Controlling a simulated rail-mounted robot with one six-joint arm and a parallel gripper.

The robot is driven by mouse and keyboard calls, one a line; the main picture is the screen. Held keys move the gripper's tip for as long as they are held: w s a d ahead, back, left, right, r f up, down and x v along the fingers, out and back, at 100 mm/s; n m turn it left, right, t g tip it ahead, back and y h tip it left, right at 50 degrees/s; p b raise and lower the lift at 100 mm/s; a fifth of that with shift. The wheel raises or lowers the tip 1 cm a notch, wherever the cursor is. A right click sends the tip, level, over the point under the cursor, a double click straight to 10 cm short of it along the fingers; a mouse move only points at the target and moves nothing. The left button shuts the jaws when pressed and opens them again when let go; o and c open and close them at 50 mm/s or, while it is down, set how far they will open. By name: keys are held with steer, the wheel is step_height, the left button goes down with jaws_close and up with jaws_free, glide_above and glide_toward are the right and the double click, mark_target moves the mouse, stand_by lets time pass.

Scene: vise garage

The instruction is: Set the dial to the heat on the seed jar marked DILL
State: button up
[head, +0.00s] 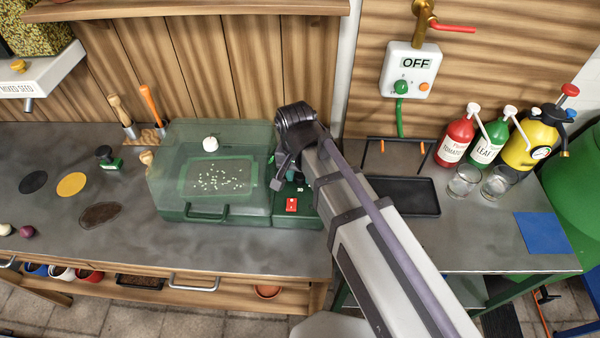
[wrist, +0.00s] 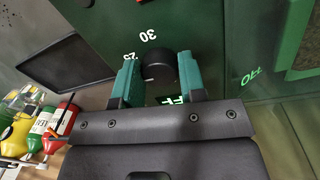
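The black dial knob (wrist: 162,68) is on the green panel of the propagator, with white numbers 25 and 30 beside it. My gripper (wrist: 158,72) has its two teal fingers on either side of the knob. The fingers are apart; a small gap shows at the left finger, and contact on the right is unclear. In the head view my gripper (head: 282,178) is over the green control box (head: 290,219), and my arm hides the dial. I see no seed jar marked DILL in either view.
The propagator's clear lid (head: 175,185) stands left of the control box, with a red switch (head: 292,204) on the box's front. A black tray (head: 405,196), two glasses (head: 464,180) and several bottles (head: 455,140) are to the right. The bench's front left is mostly clear.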

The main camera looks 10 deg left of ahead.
steer(key=c, duration=0.4)
steer(key=shift+c, duration=0.2)
steer(key=shift+n, duration=0.3)
steer(key=shift+d+n, duration=0.1)
steer(key=shift+n, duration=2.5)
steer(key=o, duration=0.9)
steer(key=shift+r, duration=0.1)
